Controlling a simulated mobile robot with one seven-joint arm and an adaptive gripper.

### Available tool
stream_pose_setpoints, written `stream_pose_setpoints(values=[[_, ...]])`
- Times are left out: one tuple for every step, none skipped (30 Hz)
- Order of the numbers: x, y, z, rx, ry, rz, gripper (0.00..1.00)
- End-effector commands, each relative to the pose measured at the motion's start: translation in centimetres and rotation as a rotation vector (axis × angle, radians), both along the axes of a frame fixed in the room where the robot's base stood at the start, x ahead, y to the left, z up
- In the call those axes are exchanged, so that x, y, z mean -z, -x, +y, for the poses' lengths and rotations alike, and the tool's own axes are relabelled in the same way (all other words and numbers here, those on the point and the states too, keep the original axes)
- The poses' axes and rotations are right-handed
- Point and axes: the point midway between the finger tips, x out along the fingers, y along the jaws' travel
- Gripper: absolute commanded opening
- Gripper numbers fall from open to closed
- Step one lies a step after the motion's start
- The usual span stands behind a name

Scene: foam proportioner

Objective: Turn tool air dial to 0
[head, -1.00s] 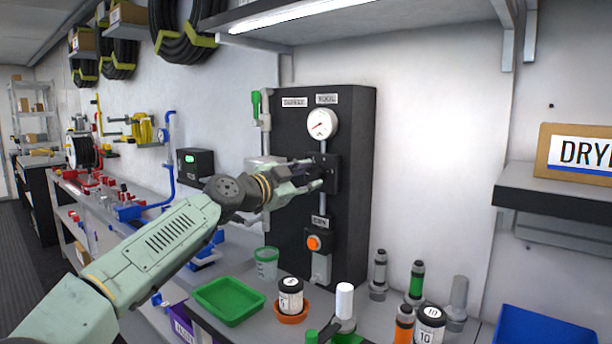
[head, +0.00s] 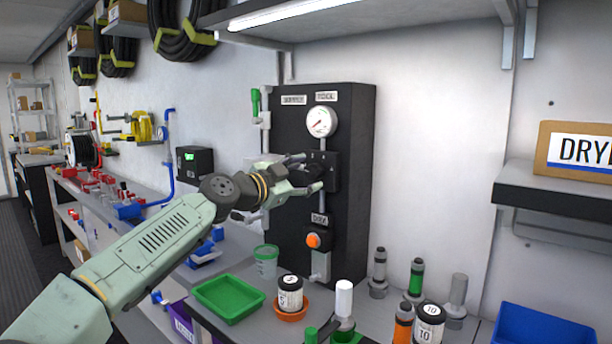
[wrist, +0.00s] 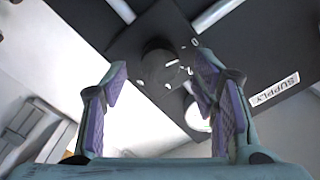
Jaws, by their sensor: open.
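The tool air dial is a dark round knob (wrist: 158,60) on a black block with white marks, one reading 0, in the wrist view. In the head view its block (head: 331,170) is on the black panel below the TOOL label and gauge, partly covered by my gripper. My gripper (head: 311,172) is open at the block. In the wrist view its two purple-padded fingers (wrist: 162,72) stand either side of the knob, with gaps to both pads. I cannot tell how deep the fingertips reach or exactly where the dial points.
The white gauge (head: 321,121) is just above the dial, and an orange button (head: 313,240) is below. A green-handled supply valve (head: 256,103) is at the panel's left edge. A green tray (head: 228,299), jars and bottles crowd the bench below.

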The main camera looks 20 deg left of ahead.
Motion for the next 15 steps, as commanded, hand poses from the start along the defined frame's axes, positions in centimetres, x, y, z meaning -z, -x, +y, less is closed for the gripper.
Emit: stream_pose_setpoints(values=[[0.0,0.7,0.4,-0.002,0.000,0.000,0.54],[0.0,1.3,0.6,-0.004,0.000,0.000,0.54],[0.0,2.0,0.8,-0.003,0.000,-0.001,0.54],[0.0,2.6,1.1,-0.004,0.001,-0.001,0.54],[0.0,3.2,1.3,-0.004,0.002,0.000,0.54],[0.0,4.1,1.7,-0.004,0.002,0.000,0.54],[0.0,4.7,1.9,-0.004,0.001,0.000,0.54],[0.0,5.3,2.0,-0.003,0.000,0.000,0.54],[0.0,6.2,2.4,-0.003,0.001,-0.001,0.54],[0.0,6.7,2.5,-0.002,0.001,0.000,0.54],[0.0,7.2,2.8,-0.003,0.001,-0.001,0.54],[0.0,7.9,2.9,-0.002,0.001,0.000,0.54],[0.0,8.4,3.1,-0.002,0.001,0.000,0.54],[0.0,8.8,3.2,-0.001,0.001,0.000,0.54],[0.0,9.3,3.4,-0.001,0.001,0.000,0.54]])
